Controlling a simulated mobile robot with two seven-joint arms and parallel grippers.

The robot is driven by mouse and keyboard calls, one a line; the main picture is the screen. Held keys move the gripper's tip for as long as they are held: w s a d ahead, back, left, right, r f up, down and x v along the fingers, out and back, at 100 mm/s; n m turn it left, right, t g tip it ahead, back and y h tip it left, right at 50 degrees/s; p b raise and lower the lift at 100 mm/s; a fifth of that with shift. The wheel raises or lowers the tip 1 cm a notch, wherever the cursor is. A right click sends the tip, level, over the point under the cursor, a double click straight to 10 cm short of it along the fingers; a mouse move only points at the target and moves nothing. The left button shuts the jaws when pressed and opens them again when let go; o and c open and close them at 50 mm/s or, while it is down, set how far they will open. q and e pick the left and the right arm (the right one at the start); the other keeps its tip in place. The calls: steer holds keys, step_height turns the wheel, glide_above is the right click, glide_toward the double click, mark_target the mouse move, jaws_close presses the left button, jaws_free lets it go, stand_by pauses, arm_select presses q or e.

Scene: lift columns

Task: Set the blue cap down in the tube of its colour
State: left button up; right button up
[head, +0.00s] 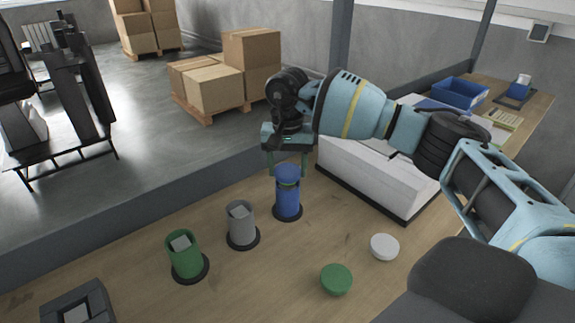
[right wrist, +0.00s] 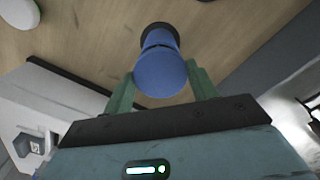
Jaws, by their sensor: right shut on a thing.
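The blue cap (head: 287,171) is held between the fingertips of my right gripper (head: 288,168), directly above the blue tube (head: 288,204). In the right wrist view, the blue cap (right wrist: 160,74) fills the space between the two green fingers of the right gripper (right wrist: 161,72). The blue tube (right wrist: 161,38) is lined up behind it there, with a dark band between them. I cannot tell whether the cap touches the tube or has entered its mouth. The tube stands upright on a dark round base. My left gripper is not in view.
A grey tube (head: 240,227) and a green tube (head: 186,258) stand to the left. A green cap (head: 336,280) and a pale cap (head: 385,247) lie on the wooden table (head: 225,287). A white box (head: 370,178) stands right of the blue tube.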

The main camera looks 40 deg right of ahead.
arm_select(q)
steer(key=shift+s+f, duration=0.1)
arm_select(e)
steer(key=shift+f, duration=0.5)
stand_by(0.7)
steer(key=o, duration=1.2)
steer(key=shift+o, duration=0.2)
steer(key=shift+r, duration=0.1)
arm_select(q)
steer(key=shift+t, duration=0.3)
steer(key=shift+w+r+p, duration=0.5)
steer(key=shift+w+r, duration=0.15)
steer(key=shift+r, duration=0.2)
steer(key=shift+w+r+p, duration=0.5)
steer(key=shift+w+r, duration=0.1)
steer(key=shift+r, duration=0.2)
arm_select(e)
steer(key=shift+r, duration=3.45)
